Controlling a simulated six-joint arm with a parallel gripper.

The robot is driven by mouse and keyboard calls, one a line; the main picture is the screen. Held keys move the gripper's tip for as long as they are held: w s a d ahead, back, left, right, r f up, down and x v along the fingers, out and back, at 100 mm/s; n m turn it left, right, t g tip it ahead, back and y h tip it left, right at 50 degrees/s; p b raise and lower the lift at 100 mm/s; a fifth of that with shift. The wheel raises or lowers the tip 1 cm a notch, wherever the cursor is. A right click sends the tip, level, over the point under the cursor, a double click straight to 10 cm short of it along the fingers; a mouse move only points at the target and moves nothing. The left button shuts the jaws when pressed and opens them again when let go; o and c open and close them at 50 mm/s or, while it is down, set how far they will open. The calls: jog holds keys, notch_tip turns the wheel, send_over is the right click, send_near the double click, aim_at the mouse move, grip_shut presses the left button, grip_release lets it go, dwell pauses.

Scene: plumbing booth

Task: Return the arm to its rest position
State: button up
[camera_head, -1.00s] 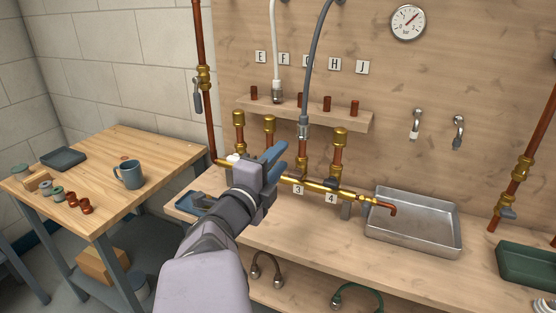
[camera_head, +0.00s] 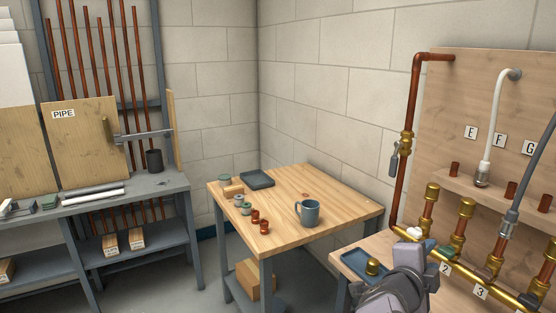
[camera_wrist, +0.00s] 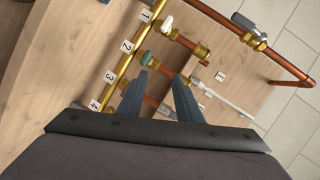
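My gripper (camera_head: 430,258) is at the lower right of the head view, in front of the brass manifold (camera_head: 462,272). In the wrist view its two dark fingers (camera_wrist: 160,80) are spread apart, with nothing visible held between them. Beyond the fingers, the wrist view shows the manifold (camera_wrist: 117,70) with number tags and copper branches. Whether the fingertips touch any pipe cannot be told. My forearm is mostly out of the head view.
A blue tray (camera_head: 352,262) with a brass fitting (camera_head: 372,267) lies left of my gripper. A wooden table (camera_head: 330,190) holds a mug (camera_head: 307,212) and small fittings. A vertical copper pipe (camera_head: 412,110) and hoses stand near the manifold. Floor shows between the tables.

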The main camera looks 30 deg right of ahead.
jog(key=w+a+f+n+t+y, duration=0.1)
jog(key=w+a+f+n+y, duration=0.25)
jog(key=a+f+n, duration=0.25)
jog(key=w+a+f+n+t+y, duration=0.1)
jog(key=w+a+f+n+y, duration=0.1)
jog(key=a+f+n+y, duration=0.4)
jog(key=s+a+f+n+g+y, duration=0.15)
jog(key=a+f+n, duration=0.3)
jog(key=a, duration=0.45)
jog(key=s+a+f+n+g+y, duration=0.1)
jog(key=a+f+n+g+y, duration=0.2)
jog(key=a+n, duration=0.45)
jog(key=s+a+f+n+g+y, duration=0.15)
jog(key=a+f+n, duration=0.35)
jog(key=a, duration=0.6)
notch_tip(320, 180, up, 17)
jog(key=p, duration=1.7)
jog(key=shift+s+a+m+h, duration=0.15)
jog(key=shift+m+h, duration=0.15)
jog(key=shift+h, duration=0.15)
jog(key=shift+f, duration=0.15)
